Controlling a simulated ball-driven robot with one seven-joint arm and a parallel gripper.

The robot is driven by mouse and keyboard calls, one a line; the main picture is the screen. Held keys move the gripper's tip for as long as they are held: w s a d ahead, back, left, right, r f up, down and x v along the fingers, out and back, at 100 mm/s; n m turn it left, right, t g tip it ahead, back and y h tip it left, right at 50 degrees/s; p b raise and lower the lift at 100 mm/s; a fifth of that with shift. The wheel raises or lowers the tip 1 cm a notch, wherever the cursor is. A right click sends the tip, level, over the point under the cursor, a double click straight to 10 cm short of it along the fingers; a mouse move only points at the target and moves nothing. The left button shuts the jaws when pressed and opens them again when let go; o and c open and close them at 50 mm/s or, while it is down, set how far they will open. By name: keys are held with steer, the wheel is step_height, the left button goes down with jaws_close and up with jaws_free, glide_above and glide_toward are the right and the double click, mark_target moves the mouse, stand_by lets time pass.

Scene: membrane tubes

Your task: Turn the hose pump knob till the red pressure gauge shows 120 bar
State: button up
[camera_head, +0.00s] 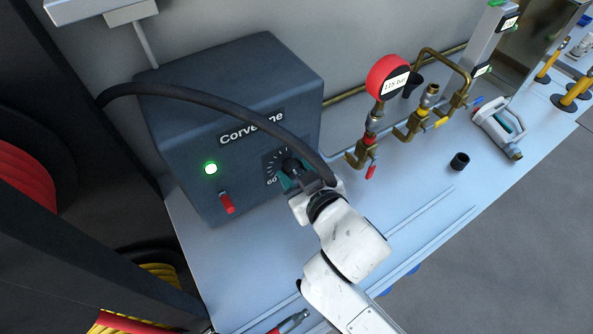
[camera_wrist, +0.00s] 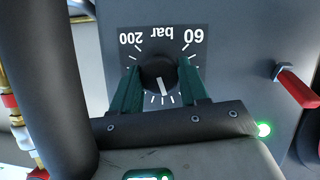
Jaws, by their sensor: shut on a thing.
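The hose pump is a dark grey box (camera_head: 235,95) on the bench, labelled "Converge", with a lit green lamp (camera_head: 211,169). Its black knob (camera_wrist: 158,75) sits on a dial marked 60, bar and 200, upside down in the wrist view. My gripper (camera_wrist: 157,82) is shut on the knob, one green finger on each side. In the head view my gripper (camera_head: 292,176) hides much of the dial. The knob's white pointer line shows between the fingers. The red pressure gauge (camera_head: 388,75) stands on the brass pipework and appears to read 115 bar.
A red switch (camera_head: 227,203) is on the pump front, left of the dial. A black hose (camera_head: 215,98) arches across the pump. Brass valves (camera_head: 418,122), a small black cap (camera_head: 459,161) and a white handheld device (camera_head: 498,127) are to the right. The bench front is mostly clear.

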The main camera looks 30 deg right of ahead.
steer(key=shift+d+f, duration=0.1)
stand_by(0.3)
steer(key=o, duration=1)
steer(key=shift+o, duration=0.2)
steer(key=b+v, duration=0.2)
steer(key=v, duration=0.9)
steer(key=shift+w, duration=0.1)
